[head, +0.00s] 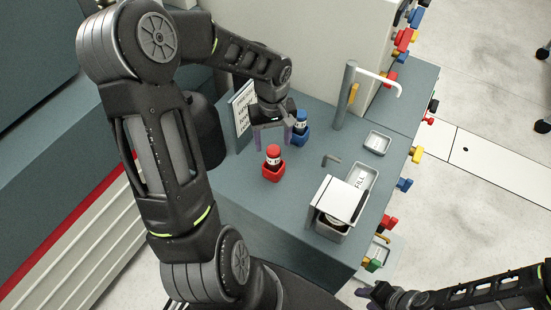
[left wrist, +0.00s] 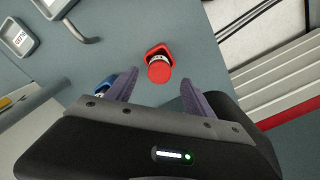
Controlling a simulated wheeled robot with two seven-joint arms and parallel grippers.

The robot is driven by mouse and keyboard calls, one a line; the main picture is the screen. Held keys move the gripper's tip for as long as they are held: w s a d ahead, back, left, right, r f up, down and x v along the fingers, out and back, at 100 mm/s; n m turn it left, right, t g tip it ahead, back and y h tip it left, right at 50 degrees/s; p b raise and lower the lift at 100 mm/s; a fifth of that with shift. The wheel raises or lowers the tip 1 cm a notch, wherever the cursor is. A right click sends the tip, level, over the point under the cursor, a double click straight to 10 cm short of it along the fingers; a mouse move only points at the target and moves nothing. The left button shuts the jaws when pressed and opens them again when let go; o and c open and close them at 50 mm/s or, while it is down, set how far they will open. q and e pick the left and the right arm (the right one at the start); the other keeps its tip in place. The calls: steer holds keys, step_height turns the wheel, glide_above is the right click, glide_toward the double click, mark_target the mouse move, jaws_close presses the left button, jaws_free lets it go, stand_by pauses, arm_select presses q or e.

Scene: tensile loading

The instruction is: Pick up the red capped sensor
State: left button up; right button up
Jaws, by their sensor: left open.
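The red capped sensor (head: 273,154) stands upright in a red holder (head: 272,173) on the grey-blue bench, near its front left edge. In the left wrist view the red cap (left wrist: 159,72) shows just beyond the fingertips, between their lines, with the red holder (left wrist: 158,50) around it. My left gripper (head: 272,142) is open and empty, above and behind the sensor in the head view. It also shows in the left wrist view (left wrist: 160,82), its fingers apart.
A blue capped sensor (head: 301,120) in a blue holder (head: 300,136) stands close to my left gripper. A sign (head: 243,112) stands behind left. A white box (head: 338,204), a metal tray (head: 376,143) and a post with tap (head: 346,95) are to the right.

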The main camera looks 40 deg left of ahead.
mark_target(274, 157)
arm_select(q)
steer(key=shift+f, duration=1.3)
step_height(274, 157, down, 5)
steer(key=shift+d+f, duration=0.1)
steer(key=shift+f, duration=0.05)
jaws_close()
stand_by(0.6)
